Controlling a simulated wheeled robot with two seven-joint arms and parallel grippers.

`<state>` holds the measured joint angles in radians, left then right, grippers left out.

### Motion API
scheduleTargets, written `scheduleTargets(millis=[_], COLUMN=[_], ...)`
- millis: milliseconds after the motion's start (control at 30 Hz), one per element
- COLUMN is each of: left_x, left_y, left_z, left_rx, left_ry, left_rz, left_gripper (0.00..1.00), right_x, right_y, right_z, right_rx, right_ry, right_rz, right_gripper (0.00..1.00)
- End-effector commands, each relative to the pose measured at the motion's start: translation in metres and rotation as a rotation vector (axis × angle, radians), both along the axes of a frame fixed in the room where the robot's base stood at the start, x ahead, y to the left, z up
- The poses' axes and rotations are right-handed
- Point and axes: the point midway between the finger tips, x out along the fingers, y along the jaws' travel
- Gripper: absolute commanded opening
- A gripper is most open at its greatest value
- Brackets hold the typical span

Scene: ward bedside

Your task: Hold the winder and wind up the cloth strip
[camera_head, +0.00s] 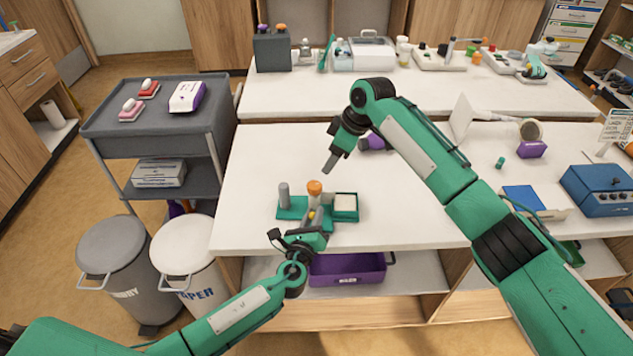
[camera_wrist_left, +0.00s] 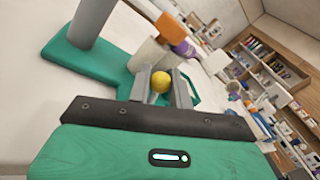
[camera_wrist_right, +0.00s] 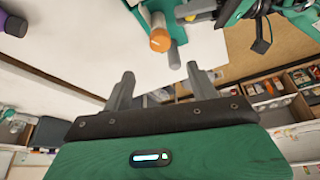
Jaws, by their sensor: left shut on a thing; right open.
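The winder has a green base (camera_head: 291,208) on the near table's front part, with a grey post (camera_head: 284,195) and an orange-topped spindle (camera_head: 314,188). A green tray (camera_head: 345,216) with a pale inset, possibly the cloth strip, sits at its right; I cannot tell for sure. My left gripper (camera_head: 314,214) is at the winder's front. In the left wrist view its fingers are shut on a yellow knob (camera_wrist_left: 160,82), beside the orange top (camera_wrist_left: 171,28). My right gripper (camera_head: 328,169) is open and empty, above and behind the winder. The orange top (camera_wrist_right: 160,40) lies beyond its fingers.
A purple item (camera_head: 374,142) lies behind my right gripper. A blue box (camera_head: 603,190) and a blue pad (camera_head: 521,198) are at the right. A purple bin (camera_head: 347,270) is on the shelf below. A grey trolley (camera_head: 150,118) stands left. The tabletop left of the winder is clear.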

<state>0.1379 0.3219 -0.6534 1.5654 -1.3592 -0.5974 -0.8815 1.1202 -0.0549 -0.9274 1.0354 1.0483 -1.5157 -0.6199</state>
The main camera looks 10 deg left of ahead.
Motion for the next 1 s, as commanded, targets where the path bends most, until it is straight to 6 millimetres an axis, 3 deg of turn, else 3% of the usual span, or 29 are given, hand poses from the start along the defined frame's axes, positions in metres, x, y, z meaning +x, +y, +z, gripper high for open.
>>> scheduleTargets(millis=[167, 600, 1000], left_x=[0.000, 0.000, 0.000], left_y=[0.000, 0.000, 0.000], left_z=[0.000, 0.000, 0.000], left_rx=[0.000, 0.000, 0.000], left_ry=[0.000, 0.000, 0.000], left_rz=[0.000, 0.000, 0.000], left_gripper=[0.00, 0.00, 0.00], right_x=[0.000, 0.004, 0.004], right_y=[0.008, 0.039, 0.045], right_z=[-0.018, -0.094, -0.109], right_rx=[0.005, 0.002, 0.003], right_ry=[0.007, 0.004, 0.002], right_rz=[-0.003, -0.003, -0.001], right_gripper=[0.59, 0.59, 0.59])
